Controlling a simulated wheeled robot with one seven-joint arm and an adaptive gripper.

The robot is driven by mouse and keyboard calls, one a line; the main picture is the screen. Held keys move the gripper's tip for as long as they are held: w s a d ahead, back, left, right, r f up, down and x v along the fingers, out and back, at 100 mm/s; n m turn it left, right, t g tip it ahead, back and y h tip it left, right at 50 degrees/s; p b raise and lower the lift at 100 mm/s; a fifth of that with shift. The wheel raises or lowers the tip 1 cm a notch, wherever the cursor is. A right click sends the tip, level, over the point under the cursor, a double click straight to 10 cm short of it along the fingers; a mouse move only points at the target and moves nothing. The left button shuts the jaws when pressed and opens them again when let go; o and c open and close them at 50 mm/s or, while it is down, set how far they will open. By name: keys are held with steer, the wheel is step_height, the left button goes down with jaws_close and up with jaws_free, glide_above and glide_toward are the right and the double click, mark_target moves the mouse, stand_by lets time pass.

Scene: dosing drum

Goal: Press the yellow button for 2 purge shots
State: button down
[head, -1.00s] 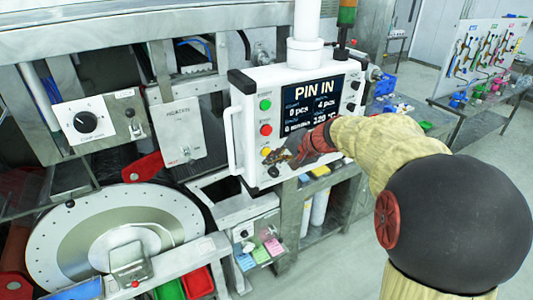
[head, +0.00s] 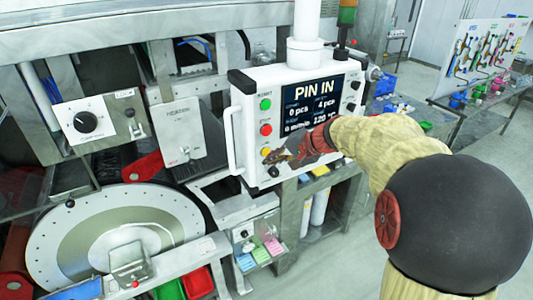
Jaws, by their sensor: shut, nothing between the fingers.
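The yellow button (head: 266,152) sits on the left side of the white control panel (head: 238,90), below a green button (head: 265,104) and a red button (head: 265,129), and above a black knob (head: 273,172). My gripper (head: 277,157) is shut and empty, with its tips close beside the yellow button on its right. I cannot tell whether the tips touch the button.
A white handle (head: 233,140) stands out from the panel's left edge. A round metal drum (head: 60,240) is at lower left, with small red and green bins (head: 198,282) in front. A tool board (head: 480,50) stands far right.

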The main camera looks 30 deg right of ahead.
steer(key=shift+w, duration=0.1)
steer(key=shift+w, duration=0.35)
steer(key=shift+w+b, duration=0.4)
stand_by(1.0)
steer(key=shift+s, duration=0.15)
steer(key=shift+s+b, duration=0.5)
steer(key=shift+s, duration=0.2)
steer(key=shift+s+d+b, duration=0.1)
steer(key=shift+s+b, duration=1.05)
steer(key=shift+s, duration=1.35)
